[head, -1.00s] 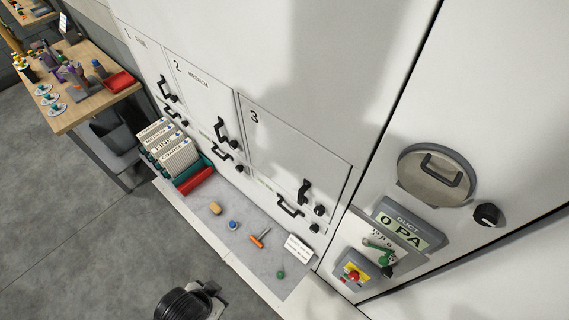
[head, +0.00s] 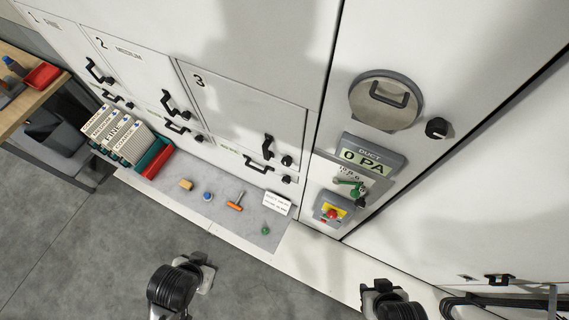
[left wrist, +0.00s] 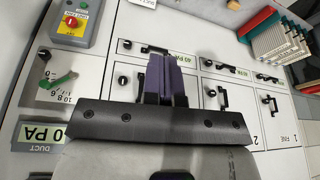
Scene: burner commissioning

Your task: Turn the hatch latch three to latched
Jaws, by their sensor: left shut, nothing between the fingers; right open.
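Hatch three (head: 240,105) is a white panel marked 3, and it sits closed against the cabinet front. At its lower right is a black handle (head: 268,148) with a small round black knob (head: 287,160) beside it, apparently the latch; its setting is too small to read. In the left wrist view a knob (left wrist: 124,80) shows just left of the fingers. My left gripper (left wrist: 166,60) is shut and empty, its purple fingers together in front of the cabinet, hiding part of hatch three. My right gripper (head: 378,288) is open, low in the head view, apart from the cabinet.
A grey ledge (head: 225,222) under the hatches holds an orange-handled tool (head: 236,202), small coloured pieces, a card (head: 277,202) and a filter rack (head: 155,160). A workbench (head: 20,105) stands at left.

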